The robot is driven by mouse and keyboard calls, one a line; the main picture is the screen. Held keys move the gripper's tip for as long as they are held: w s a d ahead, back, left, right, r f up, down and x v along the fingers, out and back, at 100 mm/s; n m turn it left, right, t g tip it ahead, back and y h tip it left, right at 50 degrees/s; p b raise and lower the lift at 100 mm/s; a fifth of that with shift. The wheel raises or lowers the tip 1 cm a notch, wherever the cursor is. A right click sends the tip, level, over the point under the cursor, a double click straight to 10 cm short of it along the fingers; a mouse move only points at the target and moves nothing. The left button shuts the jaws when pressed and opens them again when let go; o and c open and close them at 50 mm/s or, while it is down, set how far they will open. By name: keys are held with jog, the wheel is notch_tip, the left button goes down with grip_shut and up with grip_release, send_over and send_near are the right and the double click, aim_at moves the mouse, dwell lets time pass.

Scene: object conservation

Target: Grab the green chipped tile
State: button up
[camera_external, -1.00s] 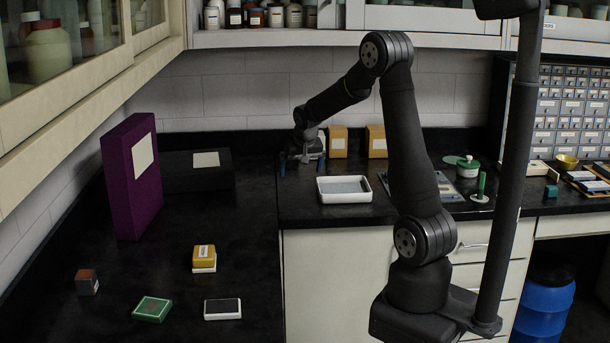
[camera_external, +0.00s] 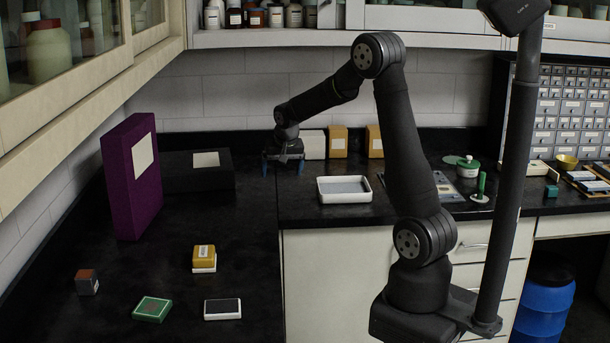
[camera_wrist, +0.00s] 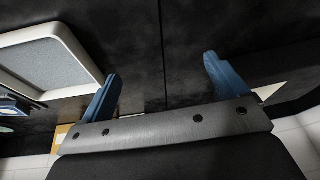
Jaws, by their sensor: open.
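A green square tile (camera_external: 152,309) with a reddish mark on its top lies on the black counter at the lower left in the external view. A chip on it is too small to make out. My gripper (camera_external: 283,168) is far behind it, over the back of the counter, near the pale box by the wall. In the wrist view my gripper (camera_wrist: 162,82) shows two blue fingers wide apart with nothing between them. The green tile is not in the wrist view.
Near the tile are a brown block (camera_external: 87,282), a yellow box (camera_external: 204,257) and a dark-topped white tile (camera_external: 222,309). A purple binder (camera_external: 131,177) stands at the left. A white tray (camera_external: 344,198) also shows in the wrist view (camera_wrist: 97,68).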

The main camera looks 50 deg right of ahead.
jog(key=w+a+r+m+y, duration=0.1)
jog(key=a, duration=1)
jog(key=w+a+r, duration=0.2)
jog(key=a, duration=0.9)
notch_tip(320, 180, up, 6)
jog(key=f+m+g, duration=0.1)
jog(key=m+g, duration=0.2)
jog(key=g, duration=0.1)
send_over(151, 307)
jog(key=shift+y, duration=0.4)
notch_tip(151, 307, down, 10)
jog(key=shift+s+f, duration=0.15)
jog(key=shift+d+f, duration=0.1)
jog(key=shift+f, duration=3.05)
jog(key=c, duration=1.2)
jog(key=shift+o, duration=0.2)
jog(key=shift+r, duration=0.2)
